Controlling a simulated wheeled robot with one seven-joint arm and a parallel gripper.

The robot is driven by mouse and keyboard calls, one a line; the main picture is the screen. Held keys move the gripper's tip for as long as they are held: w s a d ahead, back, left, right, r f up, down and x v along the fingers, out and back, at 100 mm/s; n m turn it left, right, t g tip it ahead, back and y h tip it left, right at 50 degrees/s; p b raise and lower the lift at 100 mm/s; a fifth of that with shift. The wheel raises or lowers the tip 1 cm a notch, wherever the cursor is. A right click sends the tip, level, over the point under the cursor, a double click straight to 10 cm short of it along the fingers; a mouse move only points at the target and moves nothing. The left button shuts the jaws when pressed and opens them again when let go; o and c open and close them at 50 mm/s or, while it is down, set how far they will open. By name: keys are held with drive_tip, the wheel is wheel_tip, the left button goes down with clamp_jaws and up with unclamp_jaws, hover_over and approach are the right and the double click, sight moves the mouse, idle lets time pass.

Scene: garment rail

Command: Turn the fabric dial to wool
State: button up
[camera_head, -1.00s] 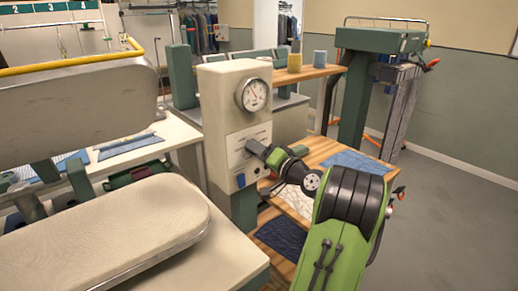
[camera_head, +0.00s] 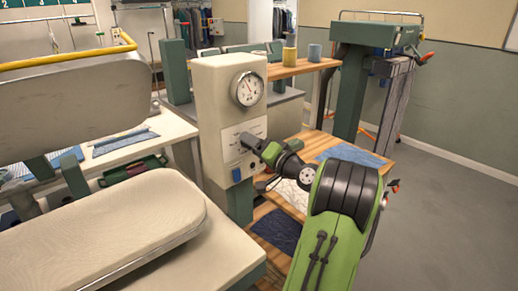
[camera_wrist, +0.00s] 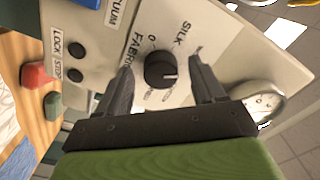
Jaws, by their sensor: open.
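The fabric dial (camera_wrist: 160,70) is a round black knob with a pale mark on the cream control panel (camera_wrist: 185,22). "FABRIC", "SILK" and a "0" are printed around it. Other small print is too blurred to read, and I cannot make out "wool". My gripper (camera_wrist: 161,64) is open, with one finger on each side of the dial and a visible gap to it on both sides. In the head view my gripper (camera_head: 250,143) is at the front of the control box (camera_head: 210,110), hiding the dial.
A round gauge (camera_head: 247,88) sits above on the box. The wrist view shows black buttons (camera_wrist: 75,48) by "LOCK" and "STOP", and red (camera_wrist: 35,74) and green (camera_wrist: 52,105) parts beyond. A padded pressing board (camera_head: 110,220) is at left. Floor at right (camera_head: 450,220) is clear.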

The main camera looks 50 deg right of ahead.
drive_tip(key=v, duration=1.5)
drive_tip(key=shift+s+b, duration=0.35)
drive_tip(key=w+a+f+n+g+y+p, duration=0.25)
drive_tip(key=w+a+n+g+y, duration=0.2)
drive_tip(key=w+a, duration=0.7)
drive_tip(key=w+a+f+n+g+y+p, duration=0.1)
drive_tip(key=a+n+g, duration=0.4)
drive_tip(key=a, duration=1)
drive_tip(key=s+a+r+n+g+p, duration=0.1)
drive_tip(key=s+a+n, duration=0.1)
drive_tip(key=s+a, duration=0.3)
drive_tip(key=s+a+r+n+g+h+p, duration=0.1)
drive_tip(key=s+a+n+p, duration=0.1)
drive_tip(key=s+a, duration=0.3)
drive_tip(key=s, duration=0.4)
drive_tip(key=shift+r, duration=0.3)
drive_tip(key=shift+s+g+h, duration=0.1)
drive_tip(key=shift+g+h, duration=0.15)
